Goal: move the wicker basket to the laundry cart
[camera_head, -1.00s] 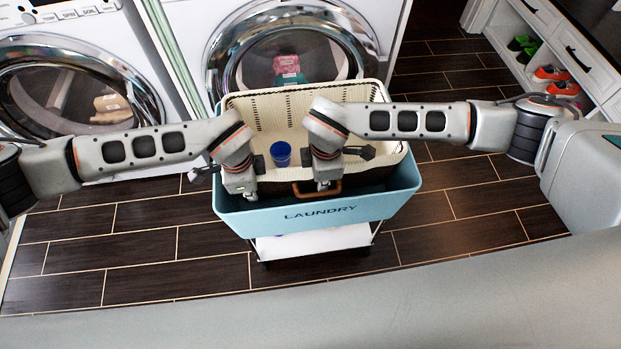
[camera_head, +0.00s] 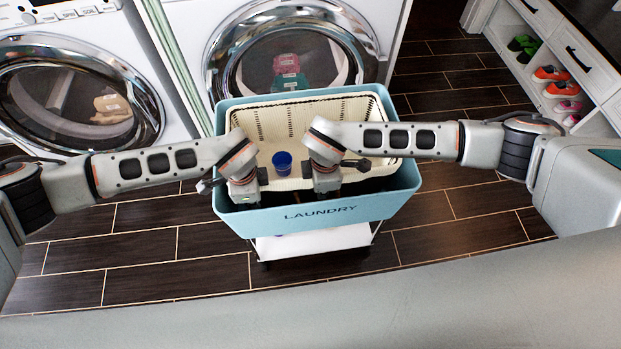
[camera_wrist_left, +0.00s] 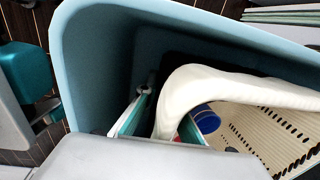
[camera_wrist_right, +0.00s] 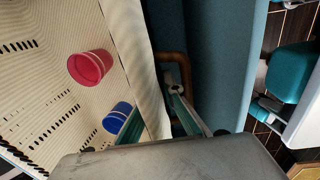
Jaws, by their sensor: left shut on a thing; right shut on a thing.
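The cream wicker basket (camera_head: 275,118) sits inside the pale blue laundry cart (camera_head: 395,205), its rear rim just inside the cart's rear rim. My left gripper (camera_head: 245,195) is shut on the basket's near rim, which shows as a pale band between its fingers in the left wrist view (camera_wrist_left: 190,85). My right gripper (camera_head: 327,188) is shut on the same rim farther right, seen in the right wrist view (camera_wrist_right: 150,100). The fingertips are largely hidden in the head view. Whether the basket's underside touches the cart floor is hidden.
A blue cup (camera_head: 282,162) and a red cup (camera_wrist_right: 90,67) are inside the basket. A brown handle (camera_wrist_right: 180,65) lies between basket and cart wall. Washing machines (camera_head: 290,45) stand behind the cart. A shoe shelf (camera_head: 590,95) is at right. The dark floor around is clear.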

